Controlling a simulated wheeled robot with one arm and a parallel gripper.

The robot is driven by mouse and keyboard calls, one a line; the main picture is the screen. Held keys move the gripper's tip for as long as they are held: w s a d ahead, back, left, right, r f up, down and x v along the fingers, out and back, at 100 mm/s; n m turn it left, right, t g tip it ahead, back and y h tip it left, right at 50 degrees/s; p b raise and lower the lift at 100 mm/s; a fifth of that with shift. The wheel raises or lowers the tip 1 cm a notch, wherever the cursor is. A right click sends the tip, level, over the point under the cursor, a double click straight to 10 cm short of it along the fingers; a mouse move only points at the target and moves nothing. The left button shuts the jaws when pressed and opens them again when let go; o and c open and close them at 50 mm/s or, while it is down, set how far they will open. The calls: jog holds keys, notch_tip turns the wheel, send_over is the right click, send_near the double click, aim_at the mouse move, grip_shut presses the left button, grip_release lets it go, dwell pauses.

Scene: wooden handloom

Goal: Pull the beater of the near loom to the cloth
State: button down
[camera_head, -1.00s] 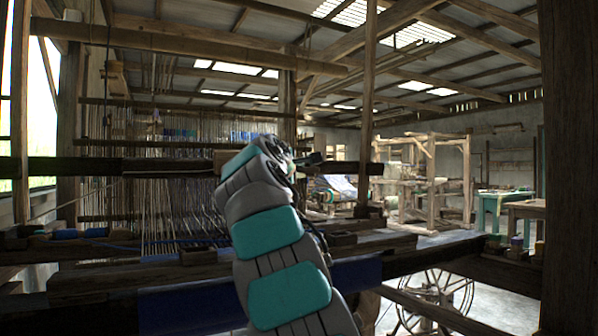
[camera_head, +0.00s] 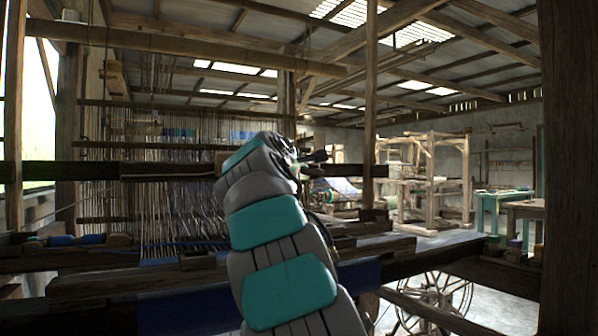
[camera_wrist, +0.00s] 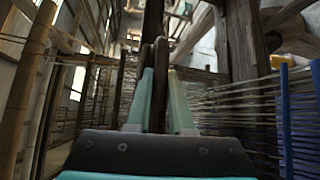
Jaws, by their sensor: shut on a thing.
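The beater (camera_head: 70,171) of the near loom is a long dark wooden bar. It runs across the left and middle of the head view, in front of the upright warp threads (camera_head: 190,215). My arm reaches up to it and hides part of it. My gripper (camera_wrist: 161,75) shows two pale green fingers in the wrist view, shut on the dark bar that stands between them. In the head view the fingers are mostly hidden behind my wrist. Dark blue cloth (camera_head: 185,312) lies over the loom's front beam, nearest to me.
A thick wooden post (camera_head: 570,170) stands close on the right. A spoked wheel (camera_head: 437,300) is low at the right. Another wooden loom frame (camera_head: 435,180) and a green table (camera_head: 490,205) stand farther back, with open floor between.

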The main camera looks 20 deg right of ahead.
jog(key=c, duration=1.6)
grip_release()
jog(key=shift+n, duration=0.3)
jog(key=s, duration=0.4)
jog(key=s+r+p, duration=0.1)
jog(key=s, duration=0.3)
jog(key=s+r+p, duration=0.1)
jog(key=s, duration=0.3)
jog(key=shift+s+d+r, duration=0.15)
jog(key=shift+s+d, duration=0.05)
jog(key=c, duration=0.8)
grip_release()
jog(key=shift+w+f, duration=0.1)
jog(key=shift+f, duration=0.15)
jog(key=v, duration=0.8)
jog(key=shift+r, duration=0.15)
jog(key=shift+c, duration=0.4)
